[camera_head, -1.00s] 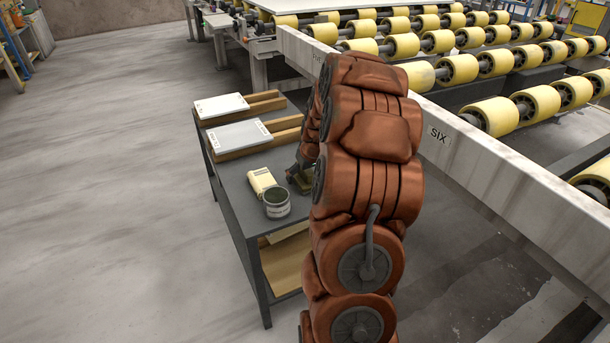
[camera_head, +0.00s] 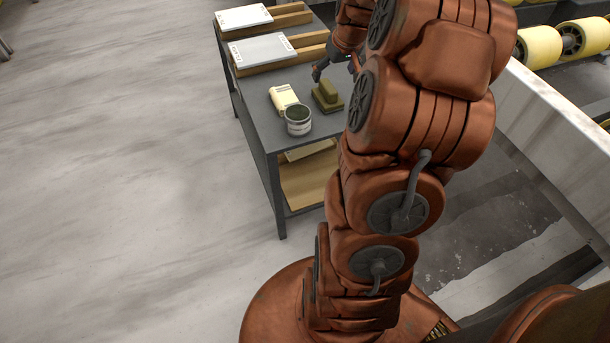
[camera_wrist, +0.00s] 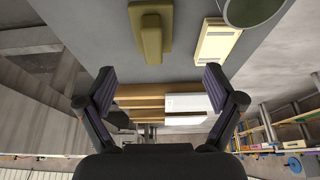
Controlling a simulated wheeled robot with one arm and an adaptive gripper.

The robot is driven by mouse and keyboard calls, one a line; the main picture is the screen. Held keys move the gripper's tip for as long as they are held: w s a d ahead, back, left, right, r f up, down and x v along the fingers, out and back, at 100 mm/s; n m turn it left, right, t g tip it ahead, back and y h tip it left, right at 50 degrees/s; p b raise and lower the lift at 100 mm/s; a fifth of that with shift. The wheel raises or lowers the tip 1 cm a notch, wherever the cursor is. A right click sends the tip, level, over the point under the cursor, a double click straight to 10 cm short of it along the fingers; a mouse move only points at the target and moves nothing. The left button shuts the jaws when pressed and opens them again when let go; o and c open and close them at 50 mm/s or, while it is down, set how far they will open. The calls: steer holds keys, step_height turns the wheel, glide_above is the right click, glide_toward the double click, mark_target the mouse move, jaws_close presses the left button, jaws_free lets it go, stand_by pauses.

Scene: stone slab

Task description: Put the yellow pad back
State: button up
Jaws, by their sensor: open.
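An olive-yellow pad with a raised block grip (camera_head: 327,96) lies on the grey table (camera_head: 262,123), right of a pale yellow block (camera_head: 284,98) and a round tin (camera_head: 298,119).
Two pale slabs, one white (camera_head: 243,17) and one grey (camera_head: 262,49), lie on wooden strips at the table's far end. A beam (camera_head: 545,125) and rollers (camera_head: 590,36) run along the right. The floor at left is clear.

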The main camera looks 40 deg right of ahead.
steer(key=s+a+n+g+y, duration=0.15)
steer(key=s+a, duration=0.25)
steer(key=a, duration=0.8)
steer(key=s+a+n+g+y, duration=0.1)
steer(key=s+a+g, duration=0.15)
steer(key=a, duration=0.95)
steer(key=s+a+g, duration=0.1)
steer(key=s+a, duration=0.2)
steer(key=s, duration=0.4)
steer(key=s+a+n+g, duration=0.1)
steer(key=s+a, duration=0.3)
steer(key=s, duration=0.3)
steer(key=s+a+g+h, duration=0.1)
steer(key=s+a, duration=0.3)
steer(key=s, duration=0.2)
steer(key=shift+s+f+g, duration=0.4)
steer(key=shift+n, duration=0.25)
step_height(320, 180, up, 30)
steer(key=w+t+p, duration=0.1)
steer(key=p, duration=2.7)
steer(key=shift+r+t+p, duration=0.2)
steer(key=shift+t+p, duration=0.15)
steer(key=shift+t, duration=0.05)
